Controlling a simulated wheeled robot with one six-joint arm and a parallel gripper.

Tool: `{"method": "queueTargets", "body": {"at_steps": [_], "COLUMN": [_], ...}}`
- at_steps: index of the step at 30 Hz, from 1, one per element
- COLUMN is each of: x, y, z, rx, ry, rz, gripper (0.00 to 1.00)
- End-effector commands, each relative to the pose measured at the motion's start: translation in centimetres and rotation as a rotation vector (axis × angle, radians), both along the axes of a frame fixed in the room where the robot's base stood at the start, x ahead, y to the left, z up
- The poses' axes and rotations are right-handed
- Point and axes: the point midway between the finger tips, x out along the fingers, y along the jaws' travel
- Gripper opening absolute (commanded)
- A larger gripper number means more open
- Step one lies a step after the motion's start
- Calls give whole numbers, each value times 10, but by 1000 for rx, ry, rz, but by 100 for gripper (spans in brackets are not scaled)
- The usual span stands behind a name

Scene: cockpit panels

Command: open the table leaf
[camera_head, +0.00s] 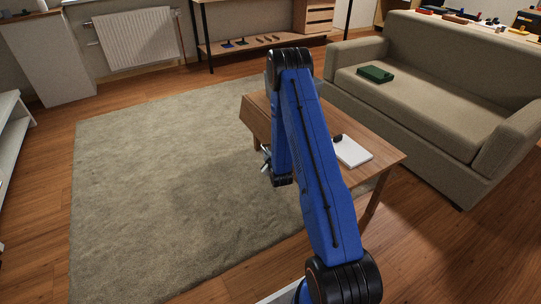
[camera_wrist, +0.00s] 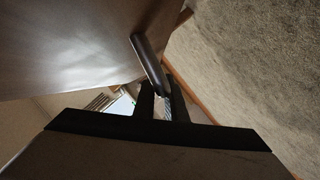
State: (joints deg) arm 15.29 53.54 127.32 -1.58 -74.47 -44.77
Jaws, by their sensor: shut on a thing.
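The wooden table (camera_head: 382,154) stands in the middle of the head view, partly hidden behind my blue arm. Its leaf (camera_head: 256,118) is at the left side and slopes down from the top. In the wrist view the leaf (camera_wrist: 75,45) is a large brown panel at upper left. A dark rounded handle (camera_wrist: 150,62) sticks out near the leaf's edge. My gripper (camera_wrist: 165,95) is shut on this handle. In the head view my gripper (camera_head: 266,160) is beside the leaf's lower edge, and the handle is hidden there.
A white book or pad (camera_head: 352,151) and a small dark object (camera_head: 337,138) lie on the table. A beige sofa (camera_head: 440,85) with a green box (camera_head: 375,74) stands close behind to the right. The grey rug (camera_head: 150,190) to the left is clear.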

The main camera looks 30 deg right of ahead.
Motion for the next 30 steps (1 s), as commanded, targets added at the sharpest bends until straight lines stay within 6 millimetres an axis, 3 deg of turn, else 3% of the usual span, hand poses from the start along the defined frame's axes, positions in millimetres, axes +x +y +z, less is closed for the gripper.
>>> {"method": "queueTargets", "body": {"at_steps": [12, 30], "x": [-1, -1], "y": [26, 34], "z": [34, 48], "rx": [294, 288], "ry": [9, 10], "rz": [3, 2], "gripper": [0, 0]}}
